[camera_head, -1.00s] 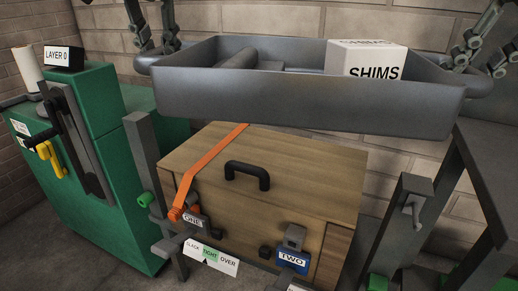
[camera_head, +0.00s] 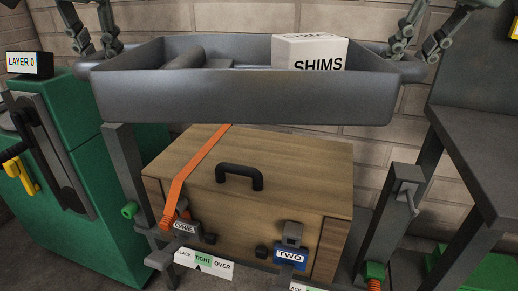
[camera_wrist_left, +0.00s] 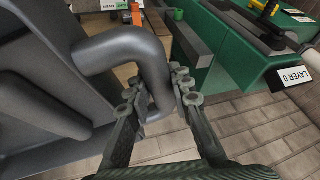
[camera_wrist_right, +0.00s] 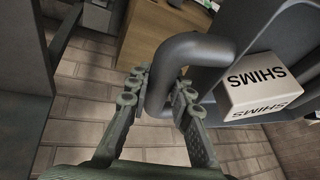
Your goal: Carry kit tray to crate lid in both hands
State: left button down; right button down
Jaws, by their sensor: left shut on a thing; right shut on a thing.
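The grey kit tray (camera_head: 240,98) hangs level in the air in the head view, above and in front of the wooden crate. My left gripper (camera_wrist_left: 158,92) is shut on the tray's left handle. My right gripper (camera_wrist_right: 160,92) is shut on the tray's right handle. The tray hides the lid's far edge.
A green cabinet (camera_head: 95,150) with a LAYER 0 block (camera_head: 28,65) stands left. Grey posts stand either side of the crate, with a dark bench (camera_head: 475,150) at right. ONE (camera_head: 184,227) and TWO (camera_head: 290,256) fittings sit at the crate's front.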

jog(key=shift+d, duration=0.1)
